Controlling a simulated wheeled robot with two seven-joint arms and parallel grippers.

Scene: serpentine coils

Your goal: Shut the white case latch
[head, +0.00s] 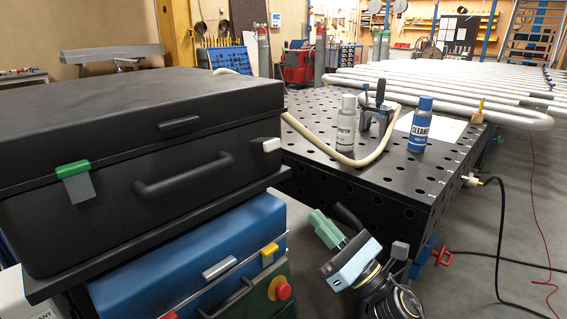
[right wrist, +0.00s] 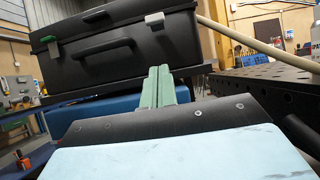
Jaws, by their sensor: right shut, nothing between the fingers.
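The white case latch (head: 267,145) is on the right end of the black case's front, near the lid seam. It also shows in the right wrist view (right wrist: 154,19). It juts out from the front; I cannot tell exactly how its flap stands. The black case (head: 100,215) has its lid down, with a handle (head: 185,178) and a green latch (head: 73,170) whose grey plate hangs below. My right gripper (head: 318,219) is shut and empty, below and to the right of the white latch, apart from the case. Its green fingers (right wrist: 158,86) point toward the case. My left gripper is out of view.
The black case rests on a dark shelf (head: 150,250) above a blue case (head: 190,255) with a yellow latch (head: 269,253). A perforated black table (head: 300,155) stands to the right, with a white bottle (head: 346,128), a blue bottle (head: 420,126) and a beige hose (head: 345,160).

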